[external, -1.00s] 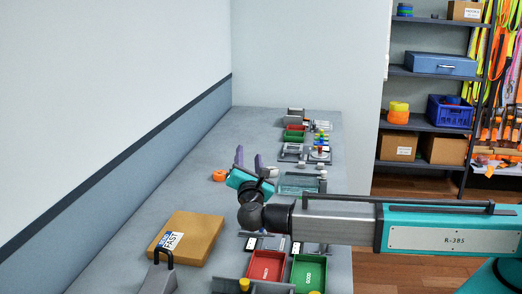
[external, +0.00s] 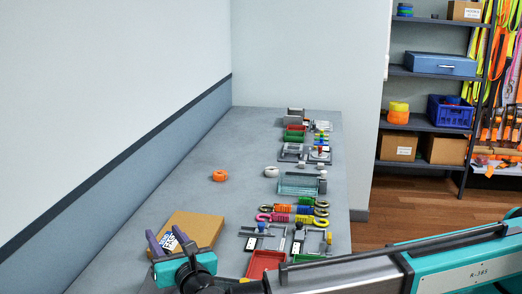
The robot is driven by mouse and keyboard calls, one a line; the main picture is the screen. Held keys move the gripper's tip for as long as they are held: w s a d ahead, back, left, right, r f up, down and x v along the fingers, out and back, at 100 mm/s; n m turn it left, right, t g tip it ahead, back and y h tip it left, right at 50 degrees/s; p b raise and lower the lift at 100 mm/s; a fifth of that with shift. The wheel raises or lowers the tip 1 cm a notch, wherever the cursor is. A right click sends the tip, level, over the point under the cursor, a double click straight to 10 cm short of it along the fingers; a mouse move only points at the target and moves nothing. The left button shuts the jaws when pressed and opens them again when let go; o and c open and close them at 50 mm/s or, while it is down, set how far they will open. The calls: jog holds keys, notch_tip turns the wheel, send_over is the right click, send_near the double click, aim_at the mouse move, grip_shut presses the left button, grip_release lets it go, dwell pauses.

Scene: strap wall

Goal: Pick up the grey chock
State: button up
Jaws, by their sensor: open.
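The grey chock cannot be made out in the current external view; the spot at the near end of the bench where it showed earlier is covered by my gripper and wrist. My gripper (external: 164,234) is open, its two purple fingers apart with nothing seen between them. It is over the near left part of the bench, in front of the cardboard box. Its fingers point up and away in the picture. How high it is above the bench I cannot tell.
The cardboard box (external: 205,228) lies just behind my gripper. A red tray (external: 265,262), strap coils (external: 290,217), a clear tray (external: 298,185) and an orange roll (external: 219,175) are on the bench (external: 190,195). The bench's left middle is mostly clear.

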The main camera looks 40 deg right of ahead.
dwell(0.3)
jog(key=shift+f+p, duration=0.5)
jog(key=shift+f, duration=2.45)
jog(key=shift+f, duration=0.4)
jog(key=shift+w+f, duration=0.1)
jog(key=shift+w, duration=0.25)
jog(key=shift+w+d+p, duration=0.15)
jog(key=shift+w+p, duration=0.55)
jog(key=shift+w, duration=1.5)
jog(key=shift+c, duration=0.3)
